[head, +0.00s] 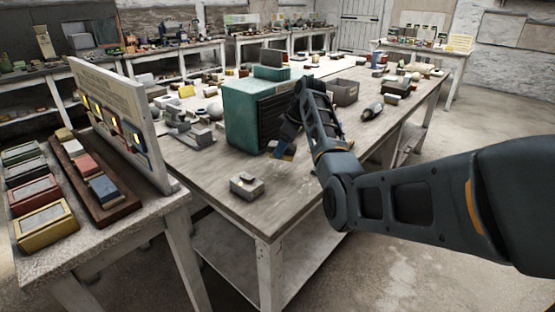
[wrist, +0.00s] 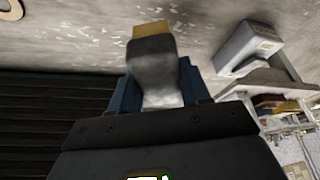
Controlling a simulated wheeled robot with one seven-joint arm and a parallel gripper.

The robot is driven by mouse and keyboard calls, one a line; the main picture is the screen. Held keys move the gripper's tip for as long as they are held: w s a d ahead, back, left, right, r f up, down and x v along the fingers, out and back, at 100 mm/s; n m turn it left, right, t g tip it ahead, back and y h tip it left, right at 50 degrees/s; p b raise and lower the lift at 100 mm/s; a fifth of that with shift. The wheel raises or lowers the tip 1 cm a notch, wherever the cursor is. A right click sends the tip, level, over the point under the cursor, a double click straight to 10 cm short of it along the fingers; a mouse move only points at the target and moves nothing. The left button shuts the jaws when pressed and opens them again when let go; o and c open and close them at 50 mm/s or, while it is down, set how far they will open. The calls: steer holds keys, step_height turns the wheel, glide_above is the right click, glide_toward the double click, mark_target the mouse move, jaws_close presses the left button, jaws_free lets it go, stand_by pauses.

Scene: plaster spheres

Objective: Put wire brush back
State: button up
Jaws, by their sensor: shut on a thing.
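My gripper (head: 283,147) is low over the middle workbench, in front of the green cabinet. In the wrist view its two blue fingers (wrist: 158,88) are shut on a grey piece with a tan end (wrist: 151,30), which I take to be the wire brush. Its bristles cannot be made out. In the head view only a small yellowish bit of it shows at the fingertips, so I cannot tell whether it touches the bench.
The green cabinet (head: 248,112) with a dark slatted front stands close beside my gripper. A small grey box (head: 246,185) sits near the bench's front edge. An open bin (head: 343,92) and a dark rounded object (head: 372,111) stand behind my arm. The front bench top (head: 290,190) has bare room.

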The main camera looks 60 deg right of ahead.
steer(key=shift+w+a+f, duration=0.45)
steer(key=shift+a, duration=0.15)
steer(key=shift+f+p, duration=0.35)
steer(key=shift+f, duration=1.7)
steer(key=shift+f, duration=0.15)
steer(key=o, duration=0.9)
steer(key=shift+o, duration=0.2)
steer(key=v, duration=1.2)
steer(key=shift+b, duration=0.3)
